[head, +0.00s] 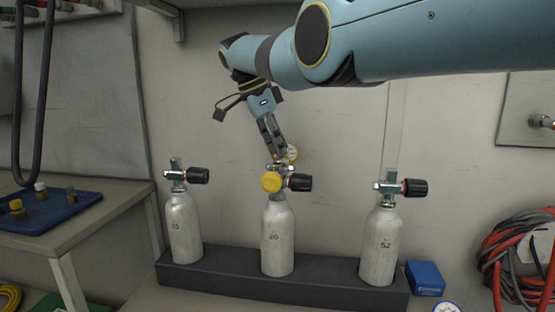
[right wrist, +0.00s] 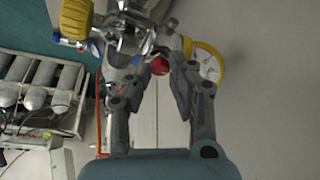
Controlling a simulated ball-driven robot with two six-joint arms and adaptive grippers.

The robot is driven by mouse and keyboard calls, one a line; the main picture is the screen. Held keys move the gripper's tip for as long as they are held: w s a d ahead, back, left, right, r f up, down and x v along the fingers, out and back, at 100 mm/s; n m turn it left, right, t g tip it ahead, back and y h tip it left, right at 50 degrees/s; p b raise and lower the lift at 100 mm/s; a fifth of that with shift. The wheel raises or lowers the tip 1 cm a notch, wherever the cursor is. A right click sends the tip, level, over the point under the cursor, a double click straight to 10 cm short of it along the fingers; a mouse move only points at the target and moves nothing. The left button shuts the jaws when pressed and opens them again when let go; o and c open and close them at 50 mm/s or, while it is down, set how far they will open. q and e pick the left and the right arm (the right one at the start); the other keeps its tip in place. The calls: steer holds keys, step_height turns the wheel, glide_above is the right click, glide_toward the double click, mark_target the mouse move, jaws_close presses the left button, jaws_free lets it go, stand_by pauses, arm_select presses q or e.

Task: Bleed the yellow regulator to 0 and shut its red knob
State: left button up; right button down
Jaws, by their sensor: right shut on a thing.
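The yellow regulator (head: 271,182) sits on the valve of the middle cylinder (head: 277,240), marked 20. It also shows at the top left of the right wrist view (right wrist: 76,18). A yellow-rimmed gauge (head: 292,152) is beside the fittings, partly behind my gripper; its reading is too small to tell. In the right wrist view the gauge (right wrist: 207,62) is right of the fingers. My right gripper (head: 278,155) reaches down from above the valve. Its fingers are shut on the small red knob (right wrist: 160,66), which shows between the fingertips. My left gripper is out of view.
Cylinders marked 15 (head: 185,230) and 52 (head: 380,248) stand either side in the dark rack (head: 330,286), with black valve knobs. A blue tray (head: 50,212) with fittings lies on the left bench. Coiled hoses (head: 490,268) hang at right, near a blue box (head: 425,278).

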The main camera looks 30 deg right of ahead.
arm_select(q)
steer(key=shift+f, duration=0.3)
arm_select(e)
steer(key=c, duration=1.2)
jaws_free()
